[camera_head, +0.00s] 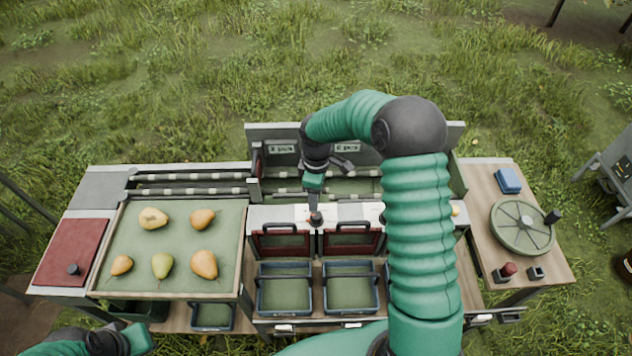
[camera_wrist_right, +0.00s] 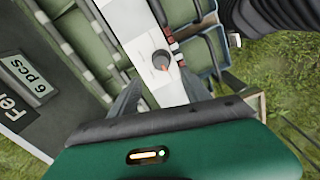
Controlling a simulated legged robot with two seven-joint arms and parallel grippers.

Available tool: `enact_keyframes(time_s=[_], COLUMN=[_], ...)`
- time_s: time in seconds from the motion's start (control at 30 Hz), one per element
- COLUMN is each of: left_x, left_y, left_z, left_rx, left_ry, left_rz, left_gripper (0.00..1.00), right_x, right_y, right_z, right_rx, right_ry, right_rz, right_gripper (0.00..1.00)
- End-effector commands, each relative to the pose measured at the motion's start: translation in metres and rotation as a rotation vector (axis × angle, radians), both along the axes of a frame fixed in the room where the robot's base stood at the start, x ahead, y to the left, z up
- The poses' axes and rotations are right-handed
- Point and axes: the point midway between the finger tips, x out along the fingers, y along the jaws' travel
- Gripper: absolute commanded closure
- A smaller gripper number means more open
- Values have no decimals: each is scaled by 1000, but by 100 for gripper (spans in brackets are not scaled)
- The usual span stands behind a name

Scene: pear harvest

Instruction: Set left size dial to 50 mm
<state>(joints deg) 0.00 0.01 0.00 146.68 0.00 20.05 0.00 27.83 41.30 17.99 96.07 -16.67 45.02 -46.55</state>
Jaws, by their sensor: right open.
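A dark round dial knob (camera_head: 316,218) stands on a white panel (camera_head: 292,213) above the red-framed gates. In the right wrist view the same knob (camera_wrist_right: 161,61) has an orange-red mark on its top. My right gripper (camera_head: 322,190) is just behind and above the knob, pointing down. In the right wrist view its two fingers (camera_wrist_right: 157,84) are spread, with the knob beyond their tips and nothing between them. The dial's scale marks are too small to read. My left gripper (camera_head: 128,342) is at the lower left edge, its fingers not clear.
A tray (camera_head: 244,213) with several pears stands at left. Green bins (camera_head: 285,263) sit below the gates. A back board (camera_head: 262,133) with "pcs" labels rises behind the panel. A side table (camera_head: 481,185) at right holds a round green wheel (camera_head: 522,227). My right arm covers the panel's right part.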

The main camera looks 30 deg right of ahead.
Motion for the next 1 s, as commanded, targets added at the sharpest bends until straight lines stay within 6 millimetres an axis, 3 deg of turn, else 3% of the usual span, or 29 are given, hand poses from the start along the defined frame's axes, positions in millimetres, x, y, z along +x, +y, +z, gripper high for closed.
enact_keyframes(time_s=[0.2, 0.33, 0.83, 0.93, 1.0], left_x=[0, 0, 0, 0, 0], left_y=[0, 0, 0, 0, 0], left_z=[-9, -10, -10, -15, -22], left_rx=[0, 0, 0, 0, 0], left_ry=[0, 0, 0, 0, 0], left_rz=[0, 0, 0, 0, 0], left_gripper=[100, 100, 100, 100, 100], right_x=[2, 2, 1, -8, -26], right_y=[-1, -1, 0, 16, 39], right_z=[54, 70, 74, 68, 60], right_rx=[-1, -1, -1, -9, -19], right_ry=[-4, -2, -1, -12, -36], right_rz=[0, 1, -1, -41, -119], right_gripper=[45, 45, 45, 45, 45])
